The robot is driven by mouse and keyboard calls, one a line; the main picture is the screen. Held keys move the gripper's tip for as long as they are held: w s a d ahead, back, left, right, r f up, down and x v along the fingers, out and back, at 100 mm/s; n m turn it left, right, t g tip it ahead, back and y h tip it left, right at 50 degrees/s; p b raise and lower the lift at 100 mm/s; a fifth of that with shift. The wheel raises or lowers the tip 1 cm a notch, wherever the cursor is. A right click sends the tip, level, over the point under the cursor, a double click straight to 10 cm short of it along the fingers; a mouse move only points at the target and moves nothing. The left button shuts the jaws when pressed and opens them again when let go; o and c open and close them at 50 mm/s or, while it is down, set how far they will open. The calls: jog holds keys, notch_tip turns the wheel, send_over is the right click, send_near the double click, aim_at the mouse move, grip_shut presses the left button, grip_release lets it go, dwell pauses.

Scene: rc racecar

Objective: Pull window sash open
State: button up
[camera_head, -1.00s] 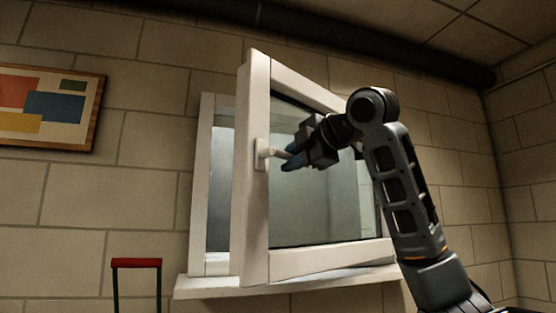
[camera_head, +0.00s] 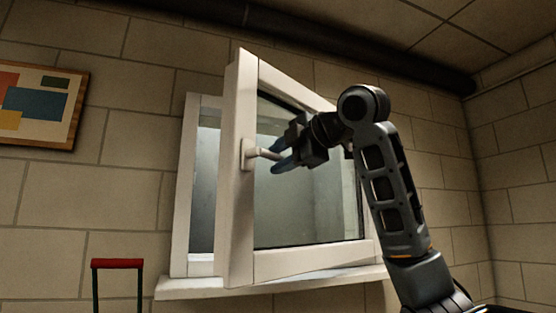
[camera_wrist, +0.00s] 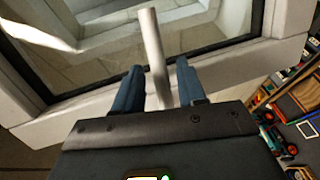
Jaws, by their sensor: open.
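The white window sash (camera_head: 238,190) is swung out from its frame (camera_head: 186,185), hinged at the right, with a wide gap at its left side. Its white lever handle (camera_head: 262,153) sticks out toward the right from the sash's left stile. My gripper (camera_head: 280,155) is at the handle with its blue fingers apart. In the wrist view the handle (camera_wrist: 152,50) runs between the two blue fingers of my gripper (camera_wrist: 160,82), with gaps on both sides. The sash (camera_wrist: 285,52) also shows there, behind the fingers.
A white sill (camera_head: 270,283) juts out below the window. A framed picture (camera_head: 40,105) hangs on the block wall at left. A red-topped stand (camera_head: 118,264) is at lower left. In the wrist view, a cluttered area with tools and small items (camera_wrist: 290,120) lies at right.

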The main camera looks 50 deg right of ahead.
jog(key=d+b+v, duration=0.1)
jog(key=v, duration=0.5)
jog(key=shift+s+a, duration=0.4)
jog(key=shift+a, duration=0.15)
